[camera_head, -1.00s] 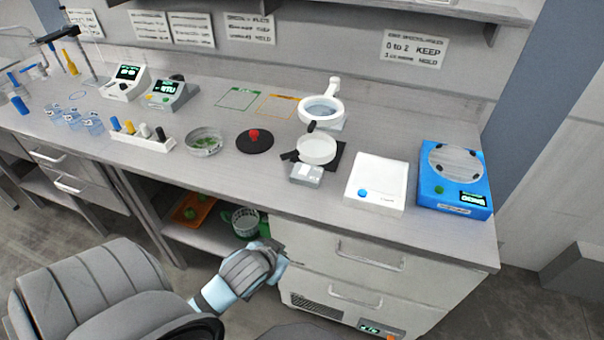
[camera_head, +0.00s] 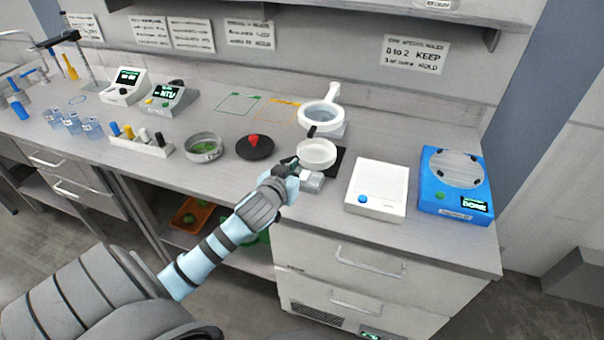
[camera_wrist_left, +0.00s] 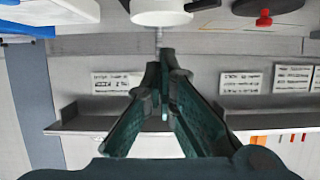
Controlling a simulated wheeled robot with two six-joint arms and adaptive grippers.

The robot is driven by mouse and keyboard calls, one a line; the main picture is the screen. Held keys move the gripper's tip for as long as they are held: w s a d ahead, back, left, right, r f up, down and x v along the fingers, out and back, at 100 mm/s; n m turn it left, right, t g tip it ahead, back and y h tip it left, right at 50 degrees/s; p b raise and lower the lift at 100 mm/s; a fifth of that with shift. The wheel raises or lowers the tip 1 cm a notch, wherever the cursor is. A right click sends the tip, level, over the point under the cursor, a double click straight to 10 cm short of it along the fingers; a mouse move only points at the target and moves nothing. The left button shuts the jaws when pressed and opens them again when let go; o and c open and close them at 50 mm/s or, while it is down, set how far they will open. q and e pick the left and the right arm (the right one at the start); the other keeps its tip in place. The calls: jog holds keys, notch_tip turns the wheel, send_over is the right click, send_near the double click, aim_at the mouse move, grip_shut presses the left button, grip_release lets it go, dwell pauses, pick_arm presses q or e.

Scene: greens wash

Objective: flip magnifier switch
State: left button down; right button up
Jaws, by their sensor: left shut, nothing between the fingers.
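The magnifier (camera_head: 321,116) is a white ring with a lens on a white arm, standing at the back of the bench. A small black part (camera_head: 311,131) sticks out at its front; I cannot tell whether it is the switch. Below it, a white round dish (camera_head: 316,152) sits on a black square pad. My left gripper (camera_head: 293,163) is shut and empty, in front of and left of the dish, close above the bench edge. In the left wrist view its fingers (camera_wrist_left: 167,52) are together, with a white round body (camera_wrist_left: 160,12) beyond. My right gripper is not in view.
A small grey block (camera_head: 312,181) lies just right of my left gripper. A black disc with a red knob (camera_head: 253,141) and a bowl of greens (camera_head: 204,148) stand to the left. A white scale (camera_head: 376,188) and a blue device (camera_head: 455,183) stand to the right.

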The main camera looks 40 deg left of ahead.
pick_arm(q)
send_over(304, 175)
jog(key=s+d, duration=0.2)
jog(key=s, duration=0.1)
jog(key=shift+a+f+b, duration=0.25)
jog(key=shift+f+b, duration=0.15)
jog(key=shift+f, duration=0.7)
jog(key=f, duration=0.3)
jog(key=shift+w+f, duration=0.25)
jog(key=shift+f, duration=0.05)
jog(key=shift+s+f, duration=0.15)
jog(key=shift+f, duration=0.2)
